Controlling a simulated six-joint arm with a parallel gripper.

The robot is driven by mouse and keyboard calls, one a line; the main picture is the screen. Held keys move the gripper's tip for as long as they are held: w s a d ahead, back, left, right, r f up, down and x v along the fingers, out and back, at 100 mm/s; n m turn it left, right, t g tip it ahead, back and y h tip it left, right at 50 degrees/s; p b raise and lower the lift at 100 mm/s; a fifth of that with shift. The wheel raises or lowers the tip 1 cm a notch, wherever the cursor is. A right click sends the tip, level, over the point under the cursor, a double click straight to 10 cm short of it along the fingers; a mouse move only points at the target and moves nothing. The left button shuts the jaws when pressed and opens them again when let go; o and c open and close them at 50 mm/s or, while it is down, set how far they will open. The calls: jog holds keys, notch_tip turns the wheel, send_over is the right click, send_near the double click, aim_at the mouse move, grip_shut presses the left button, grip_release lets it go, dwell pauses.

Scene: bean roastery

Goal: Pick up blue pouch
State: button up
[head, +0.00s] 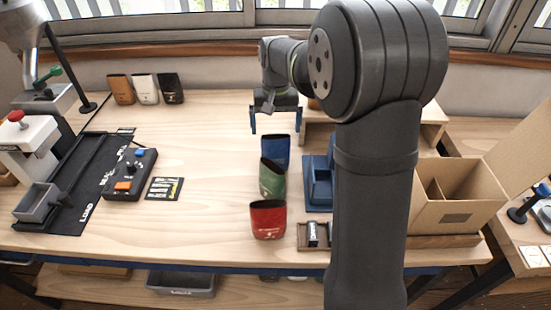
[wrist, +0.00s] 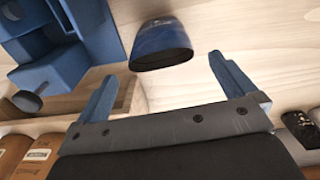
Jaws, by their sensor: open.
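The blue pouch (head: 275,151) stands upright on the wooden table, at the far end of a row behind the green pouch (head: 272,178) and the red pouch (head: 268,219). In the wrist view the blue pouch (wrist: 161,46) lies ahead of and between the fingers, with its dark open mouth showing. My gripper (head: 274,120) hangs just behind and above the blue pouch. In the wrist view my gripper (wrist: 165,82) has its two blue fingers spread wide, with nothing between the tips.
A blue fixture (head: 318,183) stands close right of the pouches. A cardboard box (head: 455,205) stands further right. Brown, white and black pouches (head: 145,89) stand at the back left. A control box (head: 130,175) is on the left.

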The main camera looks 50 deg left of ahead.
aim_at(276, 143)
notch_tip(276, 143, down, 8)
jog(key=shift+s+d+r, duration=0.1)
jog(key=shift+r, duration=0.1)
dwell(0.3)
jog(key=c, duration=1.1)
jog(key=shift+r, duration=0.1)
jog(key=shift+c, duration=0.2)
